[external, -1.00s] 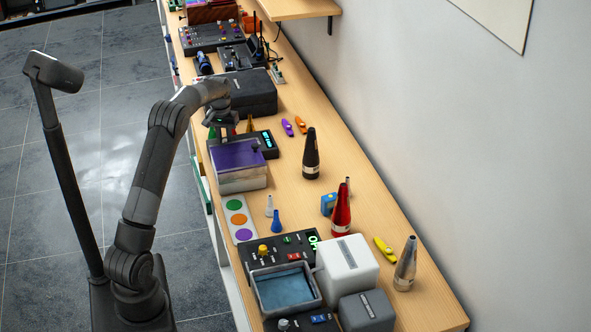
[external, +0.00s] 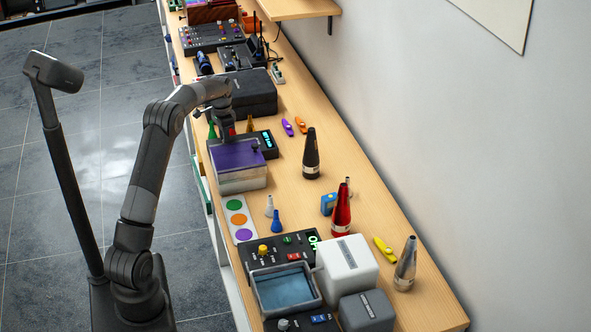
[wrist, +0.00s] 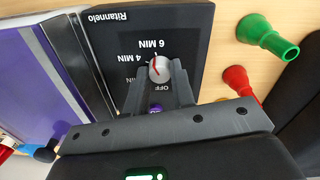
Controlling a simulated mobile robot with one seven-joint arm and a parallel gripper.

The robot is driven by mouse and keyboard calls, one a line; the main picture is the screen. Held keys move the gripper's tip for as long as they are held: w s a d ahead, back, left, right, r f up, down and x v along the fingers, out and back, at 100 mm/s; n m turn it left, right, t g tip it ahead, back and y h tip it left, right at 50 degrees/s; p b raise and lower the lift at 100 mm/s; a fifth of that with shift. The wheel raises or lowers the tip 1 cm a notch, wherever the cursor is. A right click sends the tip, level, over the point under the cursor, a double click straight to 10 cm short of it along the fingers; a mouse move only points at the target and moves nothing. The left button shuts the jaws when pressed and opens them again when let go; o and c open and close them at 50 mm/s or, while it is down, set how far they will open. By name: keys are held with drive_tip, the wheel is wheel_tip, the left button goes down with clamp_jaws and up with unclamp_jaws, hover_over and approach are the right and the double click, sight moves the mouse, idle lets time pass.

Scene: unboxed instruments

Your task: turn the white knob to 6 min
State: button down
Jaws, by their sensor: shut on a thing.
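The white knob (wrist: 160,69) sits on a black panel (wrist: 188,28) marked "Ritannelo" in the wrist view. Its labels read upside down there: 6 MIN lies above the knob, 4 MIN to its upper left and OFF below it. A thin red line on the knob points up and slightly left, roughly toward 6 MIN. My gripper (wrist: 159,74) is shut on the knob, one finger on each side. In the external view my gripper (external: 227,132) is low behind the purple-topped box, and the knob is hidden.
The purple-topped box (external: 238,155) stands close in front of my gripper. Green (wrist: 268,36) and red (wrist: 238,80) cones are beside the panel. A dark case (external: 252,92) lies behind. Table to the right of the purple-topped box is clear up to the black cone (external: 311,155).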

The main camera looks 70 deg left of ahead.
drive_tip(key=shift+m, duration=0.5)
drive_tip(key=c, duration=1.2)
unclamp_jaws()
drive_tip(key=shift+c, duration=0.2)
wheel_tip(320, 180, up, 11)
drive_tip(key=shift+a, duration=0.2)
drive_tip(key=shift+f, duration=0.1)
